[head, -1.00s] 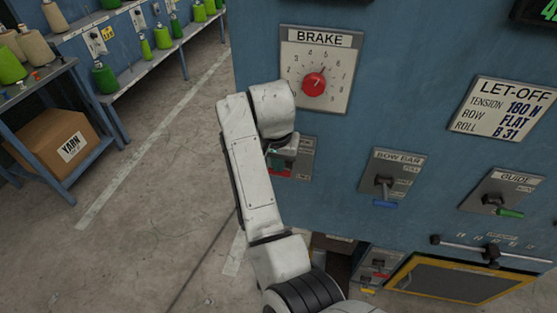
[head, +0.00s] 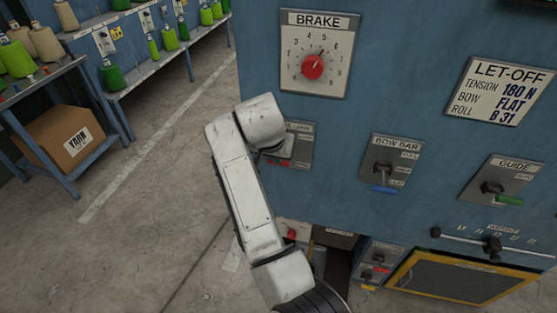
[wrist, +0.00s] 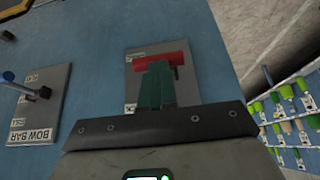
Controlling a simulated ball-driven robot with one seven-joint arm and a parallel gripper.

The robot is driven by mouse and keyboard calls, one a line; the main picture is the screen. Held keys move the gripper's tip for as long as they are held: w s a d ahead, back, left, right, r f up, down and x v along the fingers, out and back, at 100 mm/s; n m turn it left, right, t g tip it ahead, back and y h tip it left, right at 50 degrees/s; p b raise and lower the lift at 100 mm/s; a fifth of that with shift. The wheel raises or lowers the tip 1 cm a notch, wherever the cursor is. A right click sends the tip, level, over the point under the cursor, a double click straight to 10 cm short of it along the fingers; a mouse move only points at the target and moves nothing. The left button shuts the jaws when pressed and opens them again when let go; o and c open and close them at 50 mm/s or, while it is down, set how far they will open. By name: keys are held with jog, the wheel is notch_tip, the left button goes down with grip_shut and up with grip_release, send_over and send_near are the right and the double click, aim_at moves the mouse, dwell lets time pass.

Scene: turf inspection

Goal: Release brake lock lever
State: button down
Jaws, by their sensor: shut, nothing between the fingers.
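The brake lock plate (head: 304,143) is on the blue panel below the brake dial, its label partly hidden by my arm. In the wrist view, the plate (wrist: 132,86) carries a red lever (wrist: 177,58) lying crosswise. My gripper (wrist: 158,66) has its green fingers together, with their tips in front of the lever's middle. Nothing is held between them. I cannot tell whether the fingertips touch the lever. In the head view my arm hides the fingers and most of the lever.
The brake dial (head: 289,72) has a red knob. The bow bar lever (head: 383,188) with a blue tip and the guide lever (head: 508,200) with a green tip are to the right. A yarn shelf (head: 40,153) stands left across open floor.

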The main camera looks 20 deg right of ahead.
notch_tip(320, 180, down, 8)
jog(key=s+a+t+h+b, duration=0.1)
jog(key=t+h+b, duration=0.3)
jog(key=b, duration=1)
jog(key=shift+s+f+t+h, duration=0.2)
jog(key=shift+f+t+h, duration=0.1)
jog(key=shift+t, duration=0.8)
jog(key=shift+b, duration=0.3)
